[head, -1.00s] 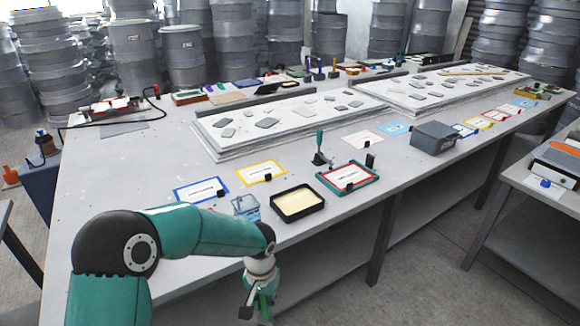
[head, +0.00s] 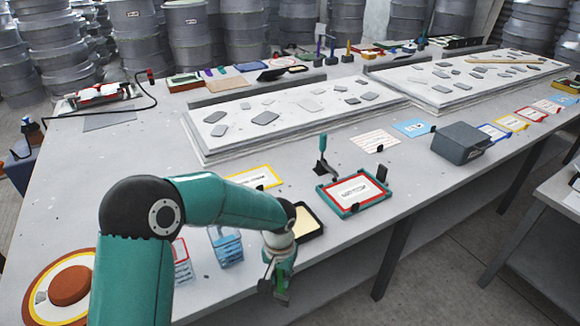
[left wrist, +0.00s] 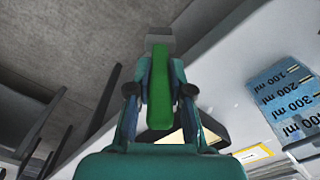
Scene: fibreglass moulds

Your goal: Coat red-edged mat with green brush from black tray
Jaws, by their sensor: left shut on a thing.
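My left gripper (head: 274,284) is at the table's front edge, shut on the green brush. In the left wrist view the green brush (left wrist: 160,88) sits between the two fingers, its grey end pointing up the picture over the floor. The black tray (head: 319,219) with a cream-coloured fill lies just behind the gripper, partly hidden by my arm. The tray's edge (left wrist: 213,127) also shows beyond the fingers in the left wrist view. The red-edged mat (head: 352,191) lies in a teal frame right of the tray, with dark clips at its edge. My right gripper is out of view.
A clear blue-marked beaker (head: 226,246) stands left of the gripper. A yellow-edged mat (head: 256,177) lies behind my arm. A teal-handled tool (head: 322,155) stands upright behind the red-edged mat. A grey box (head: 461,142) sits to the right. Long white slabs fill the table's middle.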

